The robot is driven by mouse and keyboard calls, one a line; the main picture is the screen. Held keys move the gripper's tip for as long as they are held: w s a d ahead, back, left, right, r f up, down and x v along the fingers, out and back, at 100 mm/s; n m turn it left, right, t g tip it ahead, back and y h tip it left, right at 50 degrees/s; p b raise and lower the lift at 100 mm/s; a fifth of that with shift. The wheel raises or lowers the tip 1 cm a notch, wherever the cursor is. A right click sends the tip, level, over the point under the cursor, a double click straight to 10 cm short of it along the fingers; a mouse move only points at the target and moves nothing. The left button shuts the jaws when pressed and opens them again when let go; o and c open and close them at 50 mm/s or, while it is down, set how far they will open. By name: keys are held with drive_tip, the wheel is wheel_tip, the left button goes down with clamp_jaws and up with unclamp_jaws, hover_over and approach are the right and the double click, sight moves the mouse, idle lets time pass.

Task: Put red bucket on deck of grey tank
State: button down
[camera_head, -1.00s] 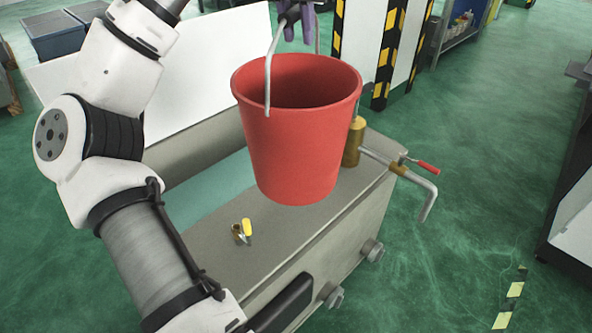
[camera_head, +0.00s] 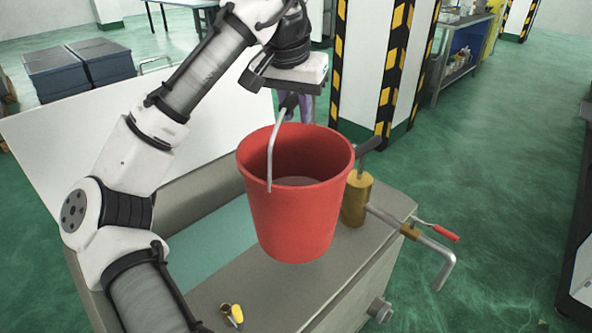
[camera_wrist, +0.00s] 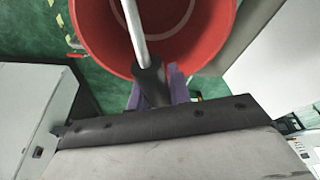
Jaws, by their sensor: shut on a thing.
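The red bucket (camera_head: 297,205) hangs upright from its wire handle in the head view, over the deck of the grey tank (camera_head: 340,262). I cannot tell whether its base touches the deck. My gripper (camera_head: 293,103) is above the rim, shut on the dark grip of the handle. The wrist view shows the bucket (camera_wrist: 95,35) below my gripper (camera_wrist: 160,90), whose purple fingers hold the handle grip. The far side of the deck behind the bucket is hidden.
A brass valve (camera_head: 356,198) with a bent pipe and red lever (camera_head: 446,233) stands on the deck right of the bucket. A small yellow-handled item (camera_head: 237,313) lies on the near deck. The tank's white lid (camera_head: 60,130) stands open at left.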

wheel_tip(320, 180, down, 12)
idle(0.5)
drive_tip(key=c, duration=1.3)
unclamp_jaws()
drive_tip(key=v, duration=1.2)
drive_tip(key=shift+a, duration=0.1)
